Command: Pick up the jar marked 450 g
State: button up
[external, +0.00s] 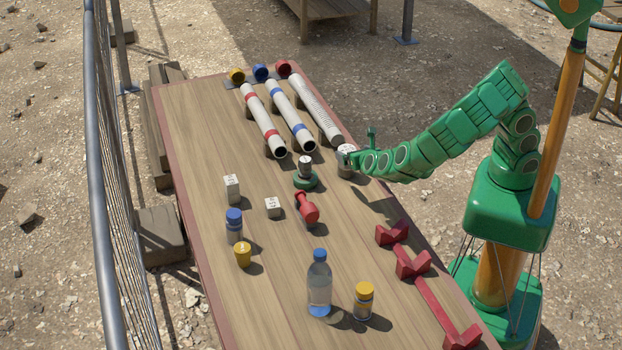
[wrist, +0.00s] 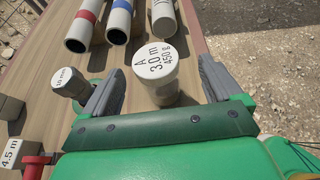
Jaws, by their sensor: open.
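The jar marked 450 g (wrist: 157,75) stands upright on the table, with a white lid that reads "A 3.0 m 450 g" in the wrist view. In the external view the jar (external: 345,161) is near the table's right edge, at the end of my arm. My gripper (wrist: 158,78) is open, with one grey finger on each side of the jar. A gap shows between the jar and each finger. In the external view my gripper (external: 352,158) is small and partly merges with the jar.
A small weight marked 10 mm (wrist: 68,82) on a green base stands left of the left finger. Pipes with red and blue bands (external: 294,118) lie just beyond.

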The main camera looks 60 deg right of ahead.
aim_at(345, 150)
jog(key=shift+a+x, duration=0.25)
jog(key=shift+x, duration=3.05)
jog(key=shift+w+f, duration=0.15)
jog(key=shift+w, duration=0.05)
jog(key=c, duration=1.4)
